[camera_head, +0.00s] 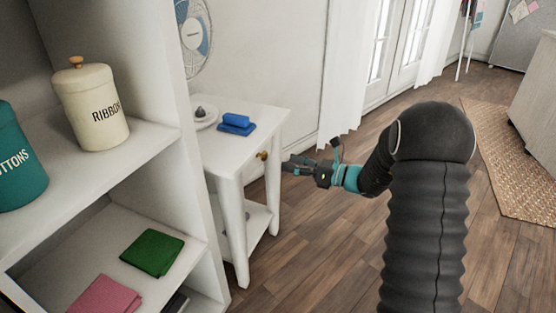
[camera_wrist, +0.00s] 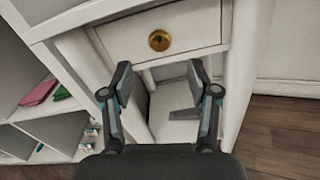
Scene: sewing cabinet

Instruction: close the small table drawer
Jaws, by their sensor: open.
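The small white side table (camera_head: 240,115) stands just right of the shelf unit. Its drawer front, with a round brass knob (camera_head: 262,155), faces my gripper (camera_head: 292,164). In the wrist view the drawer front (camera_wrist: 190,32) fills the top middle, with the knob (camera_wrist: 159,40) at its centre. The front looks close to the table frame; I cannot tell whether a small gap is left. My gripper (camera_wrist: 160,82) is open and empty, its two fingers spread in front of the drawer, below the knob in the wrist picture. No contact is visible.
The white shelf unit (camera_head: 150,140) holds a ribbon canister (camera_head: 90,106) and folded cloths. A white curtain (camera_head: 342,75) hangs behind. The wood floor (camera_head: 310,255) is clear in front.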

